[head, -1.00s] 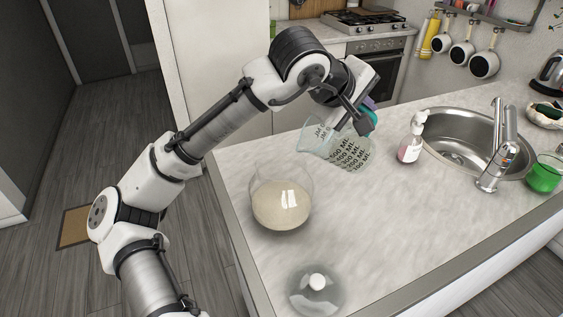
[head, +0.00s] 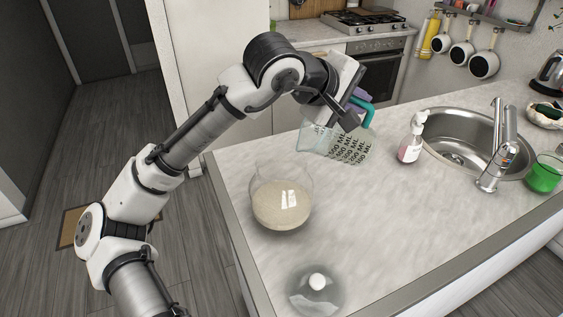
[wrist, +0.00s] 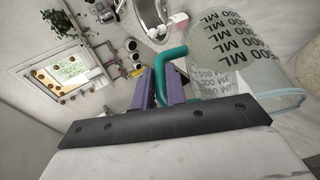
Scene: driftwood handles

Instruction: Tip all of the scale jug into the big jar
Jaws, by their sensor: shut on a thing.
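The scale jug (head: 345,148) is clear with dark ML markings and a teal handle. It is tilted, its mouth towards the left, above the counter and to the upper right of the big jar. My gripper (head: 358,104) is shut on its teal handle; the wrist view shows the purple fingers (wrist: 162,88) at the handle and the jug (wrist: 240,55) beside them. The jug looks clear, with no contents that I can make out. The big jar (head: 281,200) is a round glass vessel on the counter, holding pale beige matter. No stream shows between them.
A glass lid with a white knob (head: 317,282) lies near the counter's front. A soap bottle (head: 411,140), the sink (head: 455,160) with its tap (head: 497,150), and a green glass (head: 544,173) stand to the right. The middle of the counter (head: 390,225) is clear.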

